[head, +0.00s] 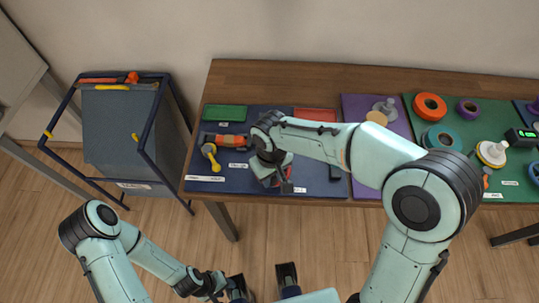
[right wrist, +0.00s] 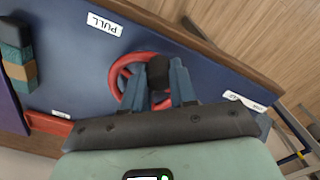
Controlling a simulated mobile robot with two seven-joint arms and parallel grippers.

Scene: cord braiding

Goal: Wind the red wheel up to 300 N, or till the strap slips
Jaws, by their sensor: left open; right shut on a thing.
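The red wheel (right wrist: 118,76) shows in the right wrist view as a ring above the blue mat, with a dark knob (right wrist: 158,69) at its near side. My right gripper (right wrist: 161,88) is shut, its two fingers on either side of the knob, covering part of the wheel. In the head view my right gripper (head: 272,172) is over the front of the blue mat and hides most of the wheel. My left gripper (head: 214,288) is low at the bottom edge, open and away from the table. I cannot make out the strap or a force reading.
A green tray (head: 225,113), a red tray (head: 315,115) and an orange-and-dark tool (head: 222,141) are on the blue mat (head: 207,172). Rings and spools lie on the green mat (head: 455,118) to the right. A blue-framed rack (head: 118,125) stands left of the table.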

